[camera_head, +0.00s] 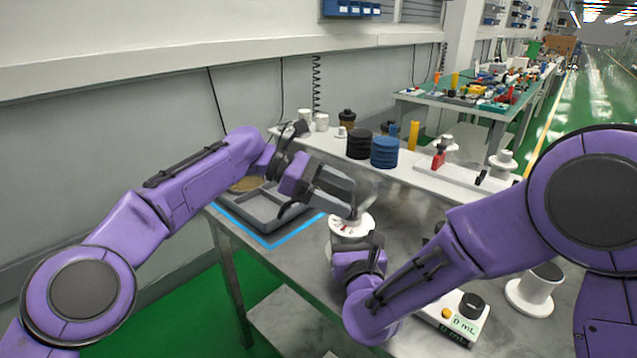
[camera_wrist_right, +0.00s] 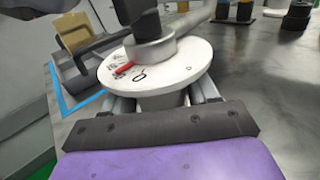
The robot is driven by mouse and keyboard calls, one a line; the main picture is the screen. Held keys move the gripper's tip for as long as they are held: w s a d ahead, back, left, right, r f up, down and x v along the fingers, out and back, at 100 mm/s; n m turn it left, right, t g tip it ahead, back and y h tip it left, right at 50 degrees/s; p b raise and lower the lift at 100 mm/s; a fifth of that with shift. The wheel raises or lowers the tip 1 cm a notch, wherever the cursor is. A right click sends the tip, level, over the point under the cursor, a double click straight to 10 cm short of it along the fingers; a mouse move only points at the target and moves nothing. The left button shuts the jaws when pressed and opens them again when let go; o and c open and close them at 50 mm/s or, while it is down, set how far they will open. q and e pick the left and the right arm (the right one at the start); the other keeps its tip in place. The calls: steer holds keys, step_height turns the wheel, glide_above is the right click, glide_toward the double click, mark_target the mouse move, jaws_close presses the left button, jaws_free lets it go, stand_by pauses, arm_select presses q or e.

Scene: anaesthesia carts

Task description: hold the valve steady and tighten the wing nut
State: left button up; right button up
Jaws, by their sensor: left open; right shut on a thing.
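The valve (camera_head: 345,226) is a white round body with a flat disc top, dark markings and a red pointer, standing on the grey bench. In the right wrist view the valve (camera_wrist_right: 175,75) has a grey hub on top with a bar reaching up to the right, which looks like the wing nut (camera_wrist_right: 150,50). My right gripper (camera_wrist_right: 165,102) is shut on the valve body below the disc, one finger each side. My left gripper (camera_head: 353,203) is open, its dark fingers just above the valve. One finger shows close to the hub; whether it touches is unclear.
A grey tray (camera_head: 262,208) lies inside a blue outline at the left. Black discs (camera_head: 359,144) and blue discs (camera_head: 385,152) stand on the rear shelf. A box with a "0 mL" display (camera_head: 465,325) and a white spool (camera_head: 533,290) are at right. Bench edge is at left.

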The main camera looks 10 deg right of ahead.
arm_select(q)
steer(key=v, duration=0.9)
steer(key=shift+s+d, duration=0.1)
